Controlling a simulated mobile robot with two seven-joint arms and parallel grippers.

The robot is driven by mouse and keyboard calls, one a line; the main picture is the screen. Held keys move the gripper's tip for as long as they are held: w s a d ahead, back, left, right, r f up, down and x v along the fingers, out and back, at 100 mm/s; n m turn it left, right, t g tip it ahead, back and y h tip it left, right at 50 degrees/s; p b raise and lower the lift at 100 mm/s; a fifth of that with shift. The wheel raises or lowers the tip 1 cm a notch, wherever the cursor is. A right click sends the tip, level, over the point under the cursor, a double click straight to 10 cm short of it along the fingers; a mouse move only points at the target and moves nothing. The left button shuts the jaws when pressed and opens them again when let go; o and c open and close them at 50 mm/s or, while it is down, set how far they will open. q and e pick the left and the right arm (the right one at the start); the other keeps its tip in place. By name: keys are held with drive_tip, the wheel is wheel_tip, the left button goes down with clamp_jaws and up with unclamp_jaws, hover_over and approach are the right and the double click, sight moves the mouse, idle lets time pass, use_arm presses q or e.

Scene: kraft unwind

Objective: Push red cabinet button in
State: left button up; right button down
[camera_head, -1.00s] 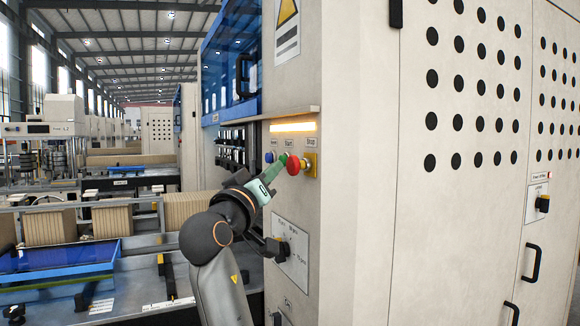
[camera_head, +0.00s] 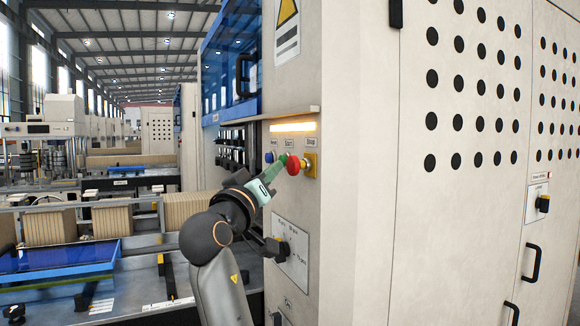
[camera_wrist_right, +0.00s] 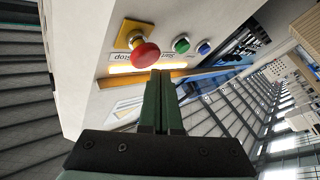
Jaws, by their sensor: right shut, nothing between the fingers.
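The red mushroom button (camera_head: 293,165) sits on a yellow plate (camera_head: 311,164) on the narrow face of the beige cabinet. In the right wrist view the red button (camera_wrist_right: 145,55) stands out from its yellow plate. My right gripper (camera_head: 282,161) is shut and empty, with its green fingers pointing at the button panel. In the wrist view its fingertips (camera_wrist_right: 161,73) lie just below and right of the red button's rim. I cannot tell whether they touch it. My left gripper is not in view.
A green button (camera_wrist_right: 181,45) and a blue button (camera_wrist_right: 203,48) sit beside the red one. A lit strip (camera_head: 293,127) and a ledge (camera_head: 268,116) are above. A black rotary switch (camera_head: 281,248) is below. A conveyor with stacked brown cardboard (camera_head: 105,222) stands at left.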

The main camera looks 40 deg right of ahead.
drive_tip(key=shift+d, duration=0.1)
drive_tip(key=shift+s+d, duration=0.1)
drive_tip(key=shift+d, duration=0.2)
drive_tip(key=shift+s+d, duration=0.1)
drive_tip(key=shift+d, duration=0.5)
idle(0.8)
drive_tip(key=shift+a, duration=0.2)
drive_tip(key=shift+w+a, duration=0.25)
drive_tip(key=shift+a, duration=0.65)
drive_tip(key=a, duration=0.2)
drive_tip(key=w+a, duration=0.1)
drive_tip(key=a, duration=0.2)
drive_tip(key=shift+d, duration=0.1)
idle(0.6)
